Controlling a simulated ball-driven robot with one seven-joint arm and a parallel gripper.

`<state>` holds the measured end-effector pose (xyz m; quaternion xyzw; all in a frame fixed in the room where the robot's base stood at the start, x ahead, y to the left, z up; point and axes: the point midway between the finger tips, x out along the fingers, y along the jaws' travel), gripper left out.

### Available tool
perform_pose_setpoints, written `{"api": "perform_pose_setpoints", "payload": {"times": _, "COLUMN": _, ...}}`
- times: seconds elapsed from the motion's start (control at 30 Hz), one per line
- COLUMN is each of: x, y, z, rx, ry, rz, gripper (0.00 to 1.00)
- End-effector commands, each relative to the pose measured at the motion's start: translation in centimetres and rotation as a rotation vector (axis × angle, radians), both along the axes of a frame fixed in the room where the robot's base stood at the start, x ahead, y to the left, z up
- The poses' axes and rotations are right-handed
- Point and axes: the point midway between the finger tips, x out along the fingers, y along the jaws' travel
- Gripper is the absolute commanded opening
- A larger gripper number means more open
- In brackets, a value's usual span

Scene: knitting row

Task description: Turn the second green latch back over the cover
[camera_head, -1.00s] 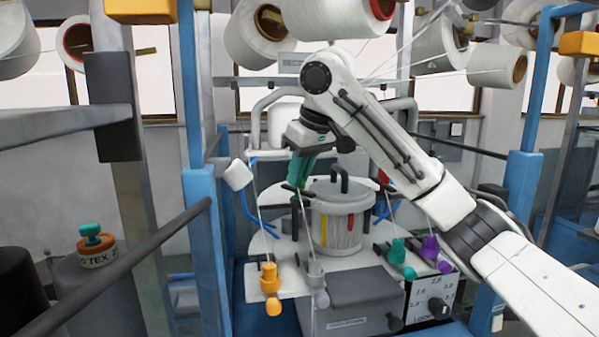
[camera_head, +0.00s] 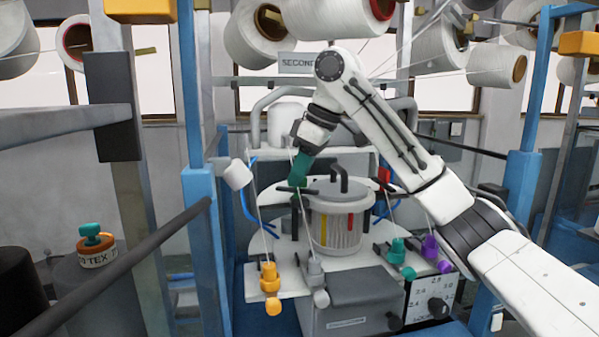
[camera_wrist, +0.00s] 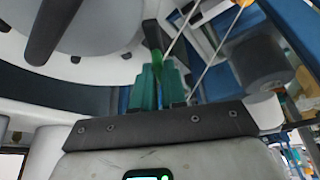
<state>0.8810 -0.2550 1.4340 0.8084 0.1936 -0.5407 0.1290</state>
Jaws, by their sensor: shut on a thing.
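The cover (camera_head: 325,189) is a round grey lid with a black handle, on top of a white ribbed cylinder. It also shows at the top left of the wrist view (camera_wrist: 100,25). My gripper (camera_head: 299,184) has teal fingers and reaches down at the cover's left edge in the head view. In the wrist view my gripper (camera_wrist: 158,68) is shut on a green latch (camera_wrist: 151,35), whose upper part shows above the fingertips beside the lid. The latch's lower part is hidden by the fingers. In the head view I cannot tell the latch from my fingers.
Thin yarns run close to the gripper. Orange (camera_head: 270,279), grey (camera_head: 315,268), green (camera_head: 398,250) and purple (camera_head: 431,247) yarn holders ring the white plate. A blue post (camera_head: 197,230) stands left. Yarn cones (camera_head: 330,15) hang above.

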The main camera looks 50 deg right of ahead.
Motion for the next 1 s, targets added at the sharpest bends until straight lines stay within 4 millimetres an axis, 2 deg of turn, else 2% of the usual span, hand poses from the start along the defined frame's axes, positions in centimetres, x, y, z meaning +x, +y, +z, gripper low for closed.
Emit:
{"api": "perform_pose_setpoints", "payload": {"times": 0.5, "x": 0.19, "y": -0.24, "z": 0.17, "rx": -0.001, "ry": -0.003, "rz": 0.401, "gripper": 0.00}}
{"api": "perform_pose_setpoints", "payload": {"times": 1.0, "x": 0.25, "y": -0.27, "z": 0.17, "rx": -0.002, "ry": -0.004, "rz": 0.521, "gripper": 0.00}}
